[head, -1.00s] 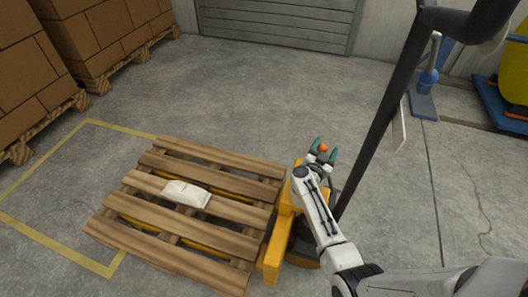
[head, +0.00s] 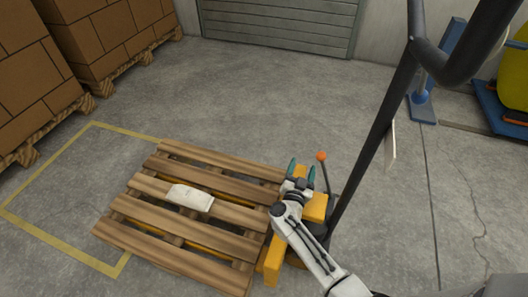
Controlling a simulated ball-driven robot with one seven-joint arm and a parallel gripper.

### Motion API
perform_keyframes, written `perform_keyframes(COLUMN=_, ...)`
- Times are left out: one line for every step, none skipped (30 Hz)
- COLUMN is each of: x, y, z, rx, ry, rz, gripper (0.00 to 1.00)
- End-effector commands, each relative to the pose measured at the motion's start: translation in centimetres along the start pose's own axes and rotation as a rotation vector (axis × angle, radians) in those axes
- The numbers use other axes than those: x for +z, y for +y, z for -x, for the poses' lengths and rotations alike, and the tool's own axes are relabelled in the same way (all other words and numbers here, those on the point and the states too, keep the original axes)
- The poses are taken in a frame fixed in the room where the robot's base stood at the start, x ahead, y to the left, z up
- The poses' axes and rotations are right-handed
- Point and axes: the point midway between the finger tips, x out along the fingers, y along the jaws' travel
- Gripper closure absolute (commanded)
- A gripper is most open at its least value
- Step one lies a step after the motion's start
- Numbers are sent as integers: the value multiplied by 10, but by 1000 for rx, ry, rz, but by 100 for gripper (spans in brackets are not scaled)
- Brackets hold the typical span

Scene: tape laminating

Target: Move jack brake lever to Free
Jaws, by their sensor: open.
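The yellow pallet jack (head: 274,262) stands at the right end of a wooden pallet (head: 190,247), its forks under the slats. Its tall black handle (head: 375,140) rises to the upper right. A thin brake lever with an orange ball knob (head: 321,156) stands up from the jack's body, left of the handle. My gripper (head: 301,170), with teal fingertips, is open and empty just left of the knob in the picture. The knob is outside the fingers; the depth gap is hard to tell. No Free marking is readable.
A white packet (head: 190,198) lies on the pallet. Stacked cartons (head: 110,38) stand at the upper left. A blue stand (head: 422,105) is at the right near the wall. Yellow floor lines (head: 50,157) mark a bay; the grey floor behind the pallet is clear.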

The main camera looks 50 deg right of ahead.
Motion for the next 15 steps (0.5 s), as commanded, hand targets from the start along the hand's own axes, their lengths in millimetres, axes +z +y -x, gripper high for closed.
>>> perform_keyframes(x=-7, y=-9, z=0, rx=-37, ry=-3, rz=-4, gripper=35)
perform_keyframes(x=-9, y=-13, z=1, rx=-60, ry=-6, rz=-7, gripper=35)
perform_keyframes(x=-12, y=-20, z=2, rx=-91, ry=-10, rz=-10, gripper=35)
perform_keyframes(x=-15, y=-24, z=2, rx=-113, ry=-12, rz=-11, gripper=35)
perform_keyframes(x=-17, y=-30, z=3, rx=-137, ry=-16, rz=-14, gripper=35)
perform_keyframes(x=-20, y=-36, z=4, rx=-167, ry=-21, rz=-17, gripper=35)
perform_keyframes(x=-22, y=-41, z=5, rx=-190, ry=-24, rz=-18, gripper=35)
perform_keyframes(x=-24, y=-46, z=6, rx=-212, ry=-29, rz=-19, gripper=35)
perform_keyframes(x=-28, y=-52, z=7, rx=-242, ry=-34, rz=-21, gripper=35)
perform_keyframes(x=-30, y=-57, z=9, rx=-265, ry=-38, rz=-22, gripper=35)
perform_keyframes(x=-32, y=-62, z=10, rx=-288, ry=-44, rz=-23, gripper=35)
perform_keyframes(x=-35, y=-68, z=12, rx=-319, ry=-51, rz=-22, gripper=35)
perform_keyframes(x=-37, y=-73, z=14, rx=-342, ry=-57, rz=-23, gripper=35)
perform_keyframes(x=-39, y=-77, z=16, rx=-364, ry=-63, rz=-24, gripper=35)
perform_keyframes(x=-42, y=-84, z=19, rx=-395, ry=-70, rz=-22, gripper=35)
